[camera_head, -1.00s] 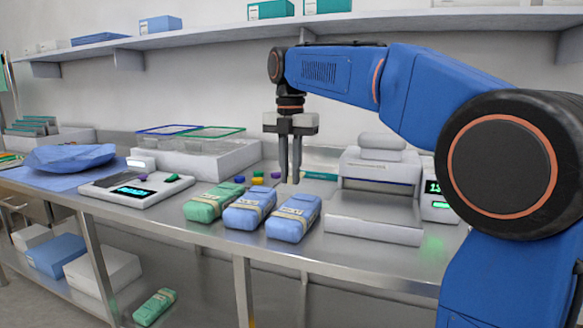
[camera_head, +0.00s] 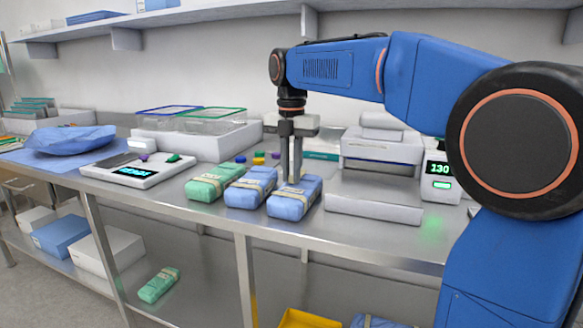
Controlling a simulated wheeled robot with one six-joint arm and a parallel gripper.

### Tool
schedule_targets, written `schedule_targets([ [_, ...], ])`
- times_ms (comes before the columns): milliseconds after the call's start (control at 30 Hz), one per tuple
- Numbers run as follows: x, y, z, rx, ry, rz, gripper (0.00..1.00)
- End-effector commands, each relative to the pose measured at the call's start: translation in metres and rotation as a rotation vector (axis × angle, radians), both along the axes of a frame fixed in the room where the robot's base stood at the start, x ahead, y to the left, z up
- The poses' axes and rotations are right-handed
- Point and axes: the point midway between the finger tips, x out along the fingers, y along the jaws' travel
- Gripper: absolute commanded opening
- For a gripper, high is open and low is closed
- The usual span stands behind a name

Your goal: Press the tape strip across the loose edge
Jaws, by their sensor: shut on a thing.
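Three wrapped packs lie in a row on the steel bench: a green pack (camera_head: 211,182), a blue pack (camera_head: 249,187) and a second blue pack (camera_head: 295,198) at the right. Each has a pale band of tape across it. My gripper (camera_head: 294,178) points straight down at the back top of the right blue pack. Its fingers are close together, with the tips at or just above the pack. The thing held between them is too small to make out. A loose edge cannot be told apart at this size.
A white sealer-like machine (camera_head: 375,185) stands close to the right of the packs. Small coloured pieces (camera_head: 258,159) lie behind the packs. The bench front (camera_head: 200,215) is clear.

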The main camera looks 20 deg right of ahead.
Motion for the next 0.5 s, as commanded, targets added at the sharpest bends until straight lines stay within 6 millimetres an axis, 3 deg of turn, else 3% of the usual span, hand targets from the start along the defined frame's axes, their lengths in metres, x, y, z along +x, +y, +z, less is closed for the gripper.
schedule_targets([
  [467,0.0,0.0,-0.0008,0.0,0.0,0.0,0.0],
  [500,0.0001,-0.0001,-0.0008,0.0,0.0,0.0,0.17],
])
